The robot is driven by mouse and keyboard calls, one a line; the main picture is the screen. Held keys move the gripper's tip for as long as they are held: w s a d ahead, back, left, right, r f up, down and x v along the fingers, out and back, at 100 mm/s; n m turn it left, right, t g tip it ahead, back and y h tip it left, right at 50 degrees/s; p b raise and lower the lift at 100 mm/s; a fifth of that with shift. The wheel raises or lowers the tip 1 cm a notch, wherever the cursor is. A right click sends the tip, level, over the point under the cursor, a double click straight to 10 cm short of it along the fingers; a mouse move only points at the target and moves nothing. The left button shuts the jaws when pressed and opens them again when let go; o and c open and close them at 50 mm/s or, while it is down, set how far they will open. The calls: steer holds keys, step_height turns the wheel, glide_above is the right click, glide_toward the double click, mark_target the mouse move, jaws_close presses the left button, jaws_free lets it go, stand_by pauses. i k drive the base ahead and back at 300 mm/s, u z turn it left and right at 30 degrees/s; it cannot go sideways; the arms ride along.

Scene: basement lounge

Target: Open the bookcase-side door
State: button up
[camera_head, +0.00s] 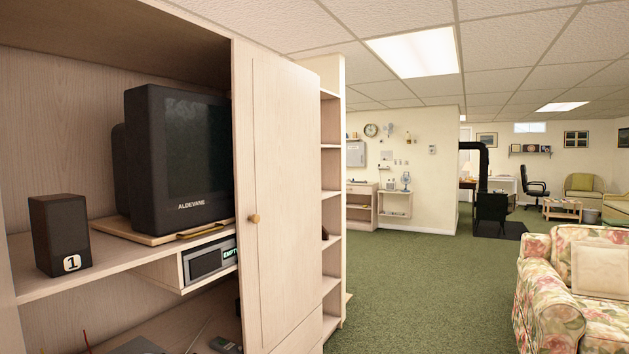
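The bookcase-side door (284,200) is a tall pale wood panel on the cabinet, between the television opening and the open bookcase shelves (331,200). A small round brass-coloured knob (254,218) sits near its left edge, about mid-height. The door looks flush with the front and shut; no gap shows around it. My gripper is not in view, and nothing is seen touching the knob.
The open cabinet bay at left holds a television (180,160), a dark speaker (60,234) and a drawer-like box unit (208,260). A floral sofa (553,295) stands at right. Green carpet (430,280) is clear between the bookcase and sofa.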

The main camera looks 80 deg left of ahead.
mark_target(276, 115)
steer(key=z, duration=0.05)
steer(key=i, duration=1.05)
steer(key=u, duration=2.3)
steer(key=i, duration=0.65)
steer(key=u, duration=1.1)
steer(key=i, duration=0.5)
steer(key=z, duration=0.15)
